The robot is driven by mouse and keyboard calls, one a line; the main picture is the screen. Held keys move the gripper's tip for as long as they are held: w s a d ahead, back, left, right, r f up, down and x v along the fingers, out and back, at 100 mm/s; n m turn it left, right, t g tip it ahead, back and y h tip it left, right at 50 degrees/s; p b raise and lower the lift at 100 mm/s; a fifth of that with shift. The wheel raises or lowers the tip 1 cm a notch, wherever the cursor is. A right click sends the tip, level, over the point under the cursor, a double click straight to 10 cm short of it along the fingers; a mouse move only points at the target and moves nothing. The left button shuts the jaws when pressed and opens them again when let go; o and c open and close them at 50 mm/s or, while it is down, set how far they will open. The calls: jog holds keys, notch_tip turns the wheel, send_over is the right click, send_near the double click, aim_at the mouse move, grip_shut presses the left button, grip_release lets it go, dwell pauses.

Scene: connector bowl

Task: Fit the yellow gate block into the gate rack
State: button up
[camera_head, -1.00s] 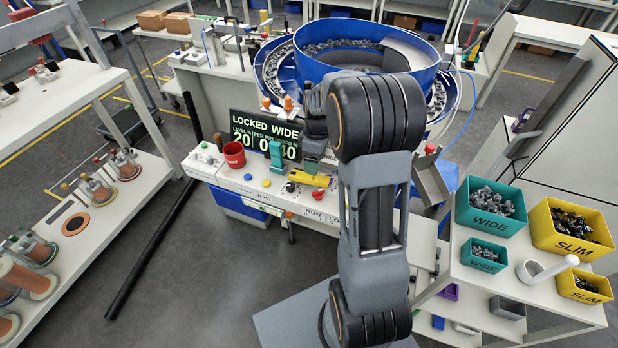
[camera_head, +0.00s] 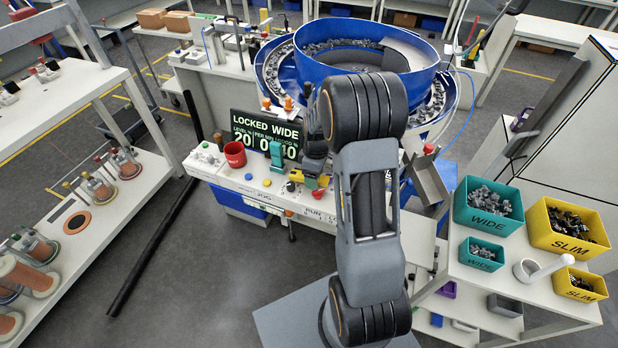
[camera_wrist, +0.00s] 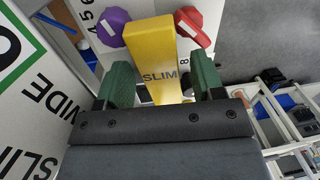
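The yellow gate block, marked SLIM, lies on the console bench in the head view (camera_head: 323,181), partly hidden by my gripper. In the wrist view the yellow block (camera_wrist: 155,55) runs between my gripper's two green fingers. My gripper (camera_wrist: 163,85) is open, with a narrow gap visible on each side of the block. In the head view my gripper (camera_head: 312,172) is low over the block. A teal block (camera_head: 276,153) stands upright just left of it, before the screen. I cannot clearly make out the gate rack.
A purple knob (camera_wrist: 112,27) and a red knob (camera_wrist: 190,22) flank the block. A red mug (camera_head: 235,154) stands left on the bench. The LOCKED WIDE screen (camera_head: 262,130) and blue bowl feeder (camera_head: 365,48) are behind. Teal and yellow bins stand at right.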

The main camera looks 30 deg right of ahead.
jog(key=c, duration=0.9)
jog(key=shift+c, duration=0.2)
